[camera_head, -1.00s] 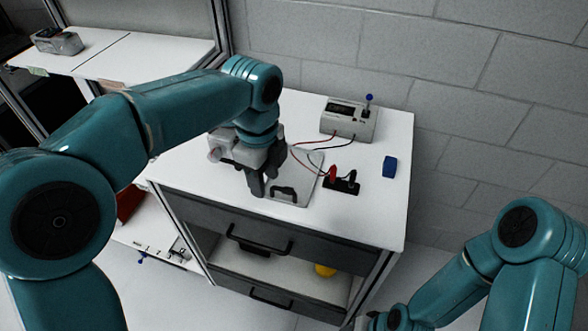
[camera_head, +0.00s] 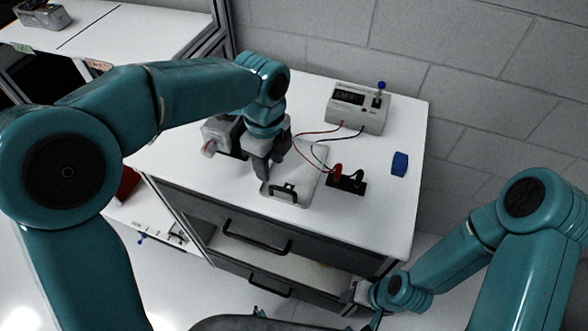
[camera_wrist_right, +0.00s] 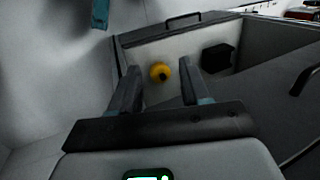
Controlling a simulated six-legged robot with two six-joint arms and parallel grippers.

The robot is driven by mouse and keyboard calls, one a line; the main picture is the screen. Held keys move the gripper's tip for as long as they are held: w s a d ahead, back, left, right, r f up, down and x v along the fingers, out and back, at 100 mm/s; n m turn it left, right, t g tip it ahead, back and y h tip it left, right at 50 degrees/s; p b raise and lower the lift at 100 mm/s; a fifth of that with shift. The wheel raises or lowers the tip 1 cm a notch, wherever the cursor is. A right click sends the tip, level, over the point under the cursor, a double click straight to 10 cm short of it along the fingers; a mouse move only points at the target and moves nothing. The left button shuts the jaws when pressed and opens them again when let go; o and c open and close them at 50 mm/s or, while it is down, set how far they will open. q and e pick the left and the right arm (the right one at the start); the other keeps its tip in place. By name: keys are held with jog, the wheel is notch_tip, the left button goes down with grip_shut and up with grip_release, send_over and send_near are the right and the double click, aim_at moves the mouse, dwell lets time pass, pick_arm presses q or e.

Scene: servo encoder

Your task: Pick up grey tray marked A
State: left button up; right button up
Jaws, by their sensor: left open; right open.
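A light grey flat tray (camera_head: 305,181) with a dark handle (camera_head: 283,191) at its front edge lies on the white cabinet top; I cannot read a mark A on it. My left gripper (camera_head: 264,168) points down at the tray's left side, open, and hides part of it. I cannot tell whether its fingers touch the tray. My right gripper (camera_head: 362,292) is low at the cabinet's front right corner. In the right wrist view my right gripper (camera_wrist_right: 160,88) is open with nothing between its fingertips, facing an open compartment (camera_wrist_right: 146,58) of the cabinet.
A meter box (camera_head: 357,108) with red and black leads stands behind the tray. A black connector block (camera_head: 346,183) and a blue block (camera_head: 400,163) lie to its right. The compartment holds a yellow round thing (camera_wrist_right: 160,72) and a black box (camera_wrist_right: 217,57). A brick wall stands behind.

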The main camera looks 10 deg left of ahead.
aim_at(271, 186)
pick_arm(q)
notch_tip(271, 186, down, 5)
jog(key=shift+d, duration=0.1)
jog(key=shift+f, duration=0.3)
jog(key=f, duration=0.1)
jog(key=f+p, duration=0.1)
jog(key=f, duration=0.2)
jog(key=shift+w+a+f, duration=0.2)
jog(key=shift+a+f, duration=0.05)
jog(key=shift+f, duration=0.05)
jog(key=shift+s, duration=0.1)
jog(key=shift+a, duration=0.1)
jog(key=shift+c, duration=1.2)
grip_shut()
